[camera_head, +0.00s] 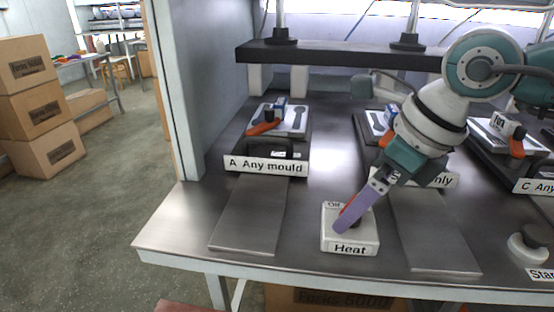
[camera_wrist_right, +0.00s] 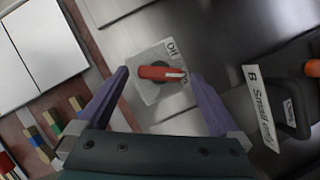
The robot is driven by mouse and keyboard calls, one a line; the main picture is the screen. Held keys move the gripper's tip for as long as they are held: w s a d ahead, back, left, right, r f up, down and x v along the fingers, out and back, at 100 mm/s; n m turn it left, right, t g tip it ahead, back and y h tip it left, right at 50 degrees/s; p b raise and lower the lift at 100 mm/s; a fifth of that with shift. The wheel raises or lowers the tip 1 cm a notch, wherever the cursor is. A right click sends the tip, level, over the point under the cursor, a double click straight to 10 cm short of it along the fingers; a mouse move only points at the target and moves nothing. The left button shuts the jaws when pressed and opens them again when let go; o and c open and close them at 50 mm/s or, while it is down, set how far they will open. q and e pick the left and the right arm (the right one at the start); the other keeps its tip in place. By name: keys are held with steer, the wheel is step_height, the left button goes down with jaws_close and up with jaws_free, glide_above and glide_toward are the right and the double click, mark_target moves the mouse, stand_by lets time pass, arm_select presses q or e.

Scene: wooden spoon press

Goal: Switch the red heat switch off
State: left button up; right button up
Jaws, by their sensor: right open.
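The heat switch is a pale box (camera_head: 349,243) labelled "Heat" at the front of the metal table, with a red knob (camera_head: 350,204) on top. In the right wrist view the red knob (camera_wrist_right: 160,73) lies between my two purple fingers, with its white end pointing right. An "Off" label (camera_wrist_right: 171,48) shows above that end; a second label beside the white end is partly hidden by a finger. My right gripper (camera_head: 345,222) is open over the box in the head view and partly covers the knob. Whether a finger touches the knob I cannot tell. My left gripper is not in view.
Mould stations "A Any mould" (camera_head: 265,166) and "C Any" (camera_head: 536,187) stand either side of a middle one partly behind my arm. A dark press beam (camera_head: 340,54) spans above. A start button (camera_head: 529,243) sits at right. Bare metal plates (camera_head: 250,218) flank the switch.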

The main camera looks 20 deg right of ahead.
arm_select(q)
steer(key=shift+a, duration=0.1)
arm_select(e)
steer(key=shift+c, duration=0.4)
